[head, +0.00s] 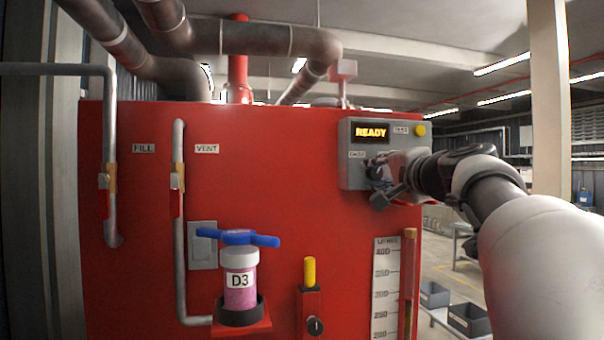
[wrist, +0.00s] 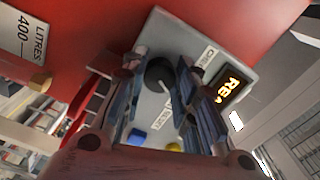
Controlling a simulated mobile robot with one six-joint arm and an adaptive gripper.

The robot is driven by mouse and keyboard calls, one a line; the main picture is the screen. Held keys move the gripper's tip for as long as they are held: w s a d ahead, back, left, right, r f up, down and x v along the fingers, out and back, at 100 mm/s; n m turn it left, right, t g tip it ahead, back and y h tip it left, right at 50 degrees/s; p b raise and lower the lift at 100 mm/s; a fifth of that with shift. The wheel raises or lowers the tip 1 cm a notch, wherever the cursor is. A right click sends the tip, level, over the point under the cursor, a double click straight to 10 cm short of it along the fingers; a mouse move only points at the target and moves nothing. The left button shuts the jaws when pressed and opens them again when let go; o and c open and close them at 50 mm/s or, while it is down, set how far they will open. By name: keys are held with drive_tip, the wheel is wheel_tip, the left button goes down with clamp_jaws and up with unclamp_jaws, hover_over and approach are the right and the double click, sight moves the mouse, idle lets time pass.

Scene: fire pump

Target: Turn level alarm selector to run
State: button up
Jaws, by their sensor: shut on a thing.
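The grey alarm panel (head: 352,130) is on the upper right of the red tank, with a lit display (head: 371,132) reading READY. The level alarm selector (wrist: 159,74) is a dark round knob on that panel, between my fingertips in the wrist view. My gripper (head: 381,186) reaches the panel's lower part from the right and is shut on the knob. It also shows in the wrist view (wrist: 158,82), a finger on each side. The knob's pointer direction and the small labels around it are too small or covered to read surely.
A yellow lamp (head: 420,130) is at the panel's upper right; a blue button (wrist: 138,137) shows in the wrist view. A litres scale (head: 385,290) is below the panel.

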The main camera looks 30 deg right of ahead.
drive_tip(key=shift+m, duration=1.1)
drive_tip(key=o, duration=1)
drive_tip(key=shift+o, duration=0.2)
drive_tip(key=v, duration=0.7)
drive_tip(key=shift+s, duration=0.2)
